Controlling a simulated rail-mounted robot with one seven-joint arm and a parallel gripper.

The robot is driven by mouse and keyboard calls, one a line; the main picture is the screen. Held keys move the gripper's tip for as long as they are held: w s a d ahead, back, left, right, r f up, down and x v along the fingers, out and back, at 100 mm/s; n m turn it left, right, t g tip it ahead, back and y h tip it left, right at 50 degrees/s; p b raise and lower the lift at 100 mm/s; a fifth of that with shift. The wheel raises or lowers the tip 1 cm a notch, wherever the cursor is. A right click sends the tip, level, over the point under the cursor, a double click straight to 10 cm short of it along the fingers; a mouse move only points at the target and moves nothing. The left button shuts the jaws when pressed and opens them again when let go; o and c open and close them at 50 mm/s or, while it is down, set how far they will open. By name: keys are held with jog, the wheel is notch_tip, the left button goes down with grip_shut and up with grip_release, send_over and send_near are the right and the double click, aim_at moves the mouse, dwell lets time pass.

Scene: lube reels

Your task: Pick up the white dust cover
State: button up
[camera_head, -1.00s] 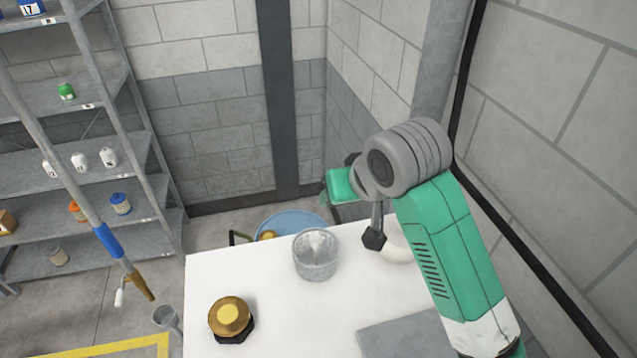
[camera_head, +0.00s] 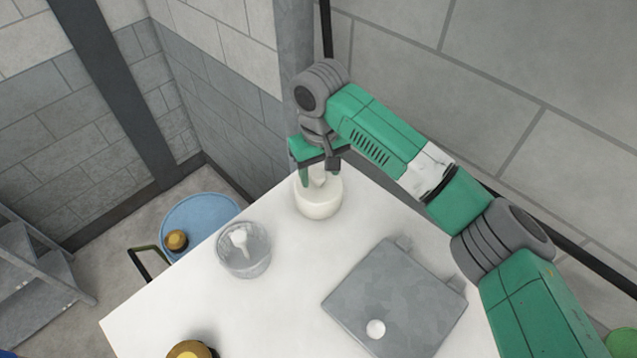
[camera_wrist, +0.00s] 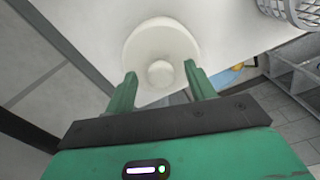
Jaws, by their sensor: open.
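The white dust cover (camera_head: 318,204) is a round, pale piece with a small knob on top. It stands on the white table (camera_head: 290,310) near its far corner. In the wrist view the cover (camera_wrist: 143,45) shows as a disc, with its knob in front of my fingers. My gripper (camera_head: 320,176) is open, pointing down right over the cover, with its fingers on either side of the knob. In the wrist view my gripper (camera_wrist: 160,73) has nothing clamped between its fingers. I cannot tell whether the fingers touch the cover.
A grey plate (camera_head: 390,295) with a small white knob (camera_head: 376,329) lies to the right. A brass cap (camera_head: 190,350) is at the front edge. A blue round-topped trolley (camera_head: 195,215) stands beyond the table.

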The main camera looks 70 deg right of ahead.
jog(key=shift+f, duration=0.9)
jog(key=shift+w, duration=0.1)
jog(key=c, duration=1.1)
jog(key=shift+o, duration=0.2)
jog(key=shift+r, duration=0.15)
